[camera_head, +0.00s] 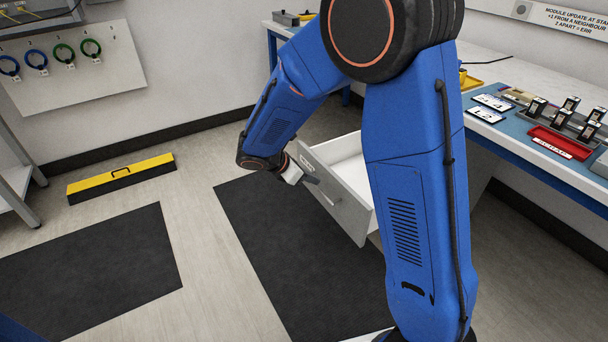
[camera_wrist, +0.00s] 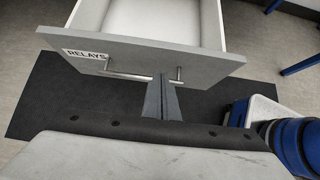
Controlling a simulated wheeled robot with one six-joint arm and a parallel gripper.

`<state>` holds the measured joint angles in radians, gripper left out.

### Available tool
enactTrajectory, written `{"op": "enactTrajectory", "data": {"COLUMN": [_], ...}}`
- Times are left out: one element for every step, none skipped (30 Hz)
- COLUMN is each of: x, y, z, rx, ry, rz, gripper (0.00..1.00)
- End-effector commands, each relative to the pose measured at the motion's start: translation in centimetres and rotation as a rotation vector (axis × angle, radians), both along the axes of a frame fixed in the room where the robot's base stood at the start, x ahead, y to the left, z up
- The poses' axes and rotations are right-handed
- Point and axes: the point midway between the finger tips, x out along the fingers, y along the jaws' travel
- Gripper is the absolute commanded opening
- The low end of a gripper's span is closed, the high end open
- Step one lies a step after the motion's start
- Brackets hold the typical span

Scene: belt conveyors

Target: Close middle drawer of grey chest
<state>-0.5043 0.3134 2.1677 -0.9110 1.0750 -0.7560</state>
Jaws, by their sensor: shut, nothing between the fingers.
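An open grey-fronted drawer (camera_head: 345,205) with a white inside juts out of the grey chest (camera_head: 483,170) under the bench. The chest is mostly hidden behind my arm, so I cannot tell which level this drawer is. In the wrist view its front (camera_wrist: 140,50) carries a "RELAYS" label (camera_wrist: 86,54) and a metal bar handle (camera_wrist: 120,75). My gripper (camera_wrist: 161,82) is shut and empty. The gripper also shows in the head view (camera_head: 310,178), at the drawer front.
Dark mats (camera_head: 265,250) lie on the floor below. A yellow-and-black floor block (camera_head: 122,177) lies by the wall at the left. The blue-edged bench (camera_head: 500,140) stands at the right with a red tray (camera_head: 562,143) and several devices. Floor in front of the drawer is clear.

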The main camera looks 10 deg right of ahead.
Motion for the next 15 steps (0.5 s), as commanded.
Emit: {"op": "enactTrajectory", "data": {"x": [0.2, 0.3, 0.4, 0.5, 0.6, 0.9, 1.0, 1.1, 1.3, 1.4, 1.5, 1.6, 1.6, 1.7, 1.7], "y": [-0.7, -1.1, -1.5, -1.9, -2.2, -2.9, -3.2, -3.6, -4.1, -4.4, -4.6, -4.9, -5.1, -5.3, -5.4], "z": [-0.7, -1.1, -1.6, -1.9, -2.3, -2.0, -2.0, -2.0, -1.9, -2.0, -2.0, -2.0, -2.0, -2.0, -2.0], "rx": [0.000, 0.000, -0.001, -0.001, 0.000, 0.001, 0.001, 0.000, 0.000, 0.001, 0.001, 0.002, 0.002, 0.002, 0.002], "ry": [0.001, 0.001, 0.002, 0.002, 0.002, 0.000, 0.000, -0.001, -0.001, -0.001, -0.001, -0.001, -0.001, -0.001, -0.002], "rz": [-0.003, -0.003, -0.002, -0.002, -0.002, -0.004, -0.004, -0.004, -0.003, -0.003, -0.003, -0.003, -0.003, -0.003, -0.002], "gripper": [0.00, 0.00, 0.00, 0.00, 0.00, 0.00, 0.00, 0.00, 0.00, 0.00, 0.00, 0.00, 0.00, 0.00, 0.00]}}
